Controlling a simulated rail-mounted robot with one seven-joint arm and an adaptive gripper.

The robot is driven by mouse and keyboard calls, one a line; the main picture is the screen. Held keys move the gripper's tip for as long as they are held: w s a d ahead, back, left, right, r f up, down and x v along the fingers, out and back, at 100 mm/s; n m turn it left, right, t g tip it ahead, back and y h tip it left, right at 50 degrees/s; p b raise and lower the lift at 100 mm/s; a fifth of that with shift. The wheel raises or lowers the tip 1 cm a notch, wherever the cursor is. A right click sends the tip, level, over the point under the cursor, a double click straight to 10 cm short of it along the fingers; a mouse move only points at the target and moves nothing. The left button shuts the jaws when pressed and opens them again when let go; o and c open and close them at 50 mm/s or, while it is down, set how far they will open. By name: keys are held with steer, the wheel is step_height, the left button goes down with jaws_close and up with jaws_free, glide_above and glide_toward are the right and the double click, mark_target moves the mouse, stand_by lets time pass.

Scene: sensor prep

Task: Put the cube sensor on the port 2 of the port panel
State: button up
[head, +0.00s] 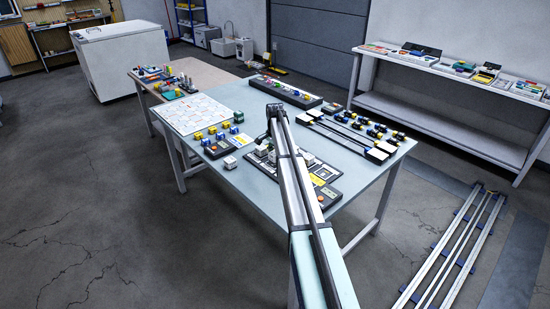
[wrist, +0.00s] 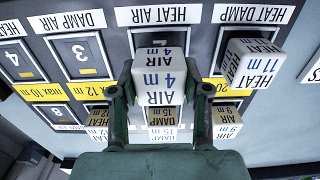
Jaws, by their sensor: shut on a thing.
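In the wrist view, my gripper (wrist: 158,78) is shut on a white cube sensor (wrist: 158,84) marked AIR 4 m, one finger on each side. The cube is in front of a dark framed port (wrist: 155,38) under the HEAT AIR label, in the row with ports 3 and 4. This port's number is hidden, and I cannot tell whether the cube touches it. The port panel (wrist: 118,41) fills most of the wrist view. In the head view, the panel (head: 325,180) lies on the table, partly hidden by my arm.
A white HEAT 11 m cube (wrist: 253,62) sits close to the right finger. Port 3 (wrist: 80,54) is empty. A loose white cube (head: 230,162) stands on the table (head: 262,197) left of the panel.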

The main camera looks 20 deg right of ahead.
steer(key=shift+f, duration=0.9)
steer(key=shift+f, duration=0.15)
steer(key=o, duration=1.1)
steer(key=shift+o, duration=0.2)
step_height(320, 180, up, 12)
steer(key=b, duration=0.2)
steer(key=shift+r+b, duration=0.2)
steer(key=shift+b, duration=0.2)
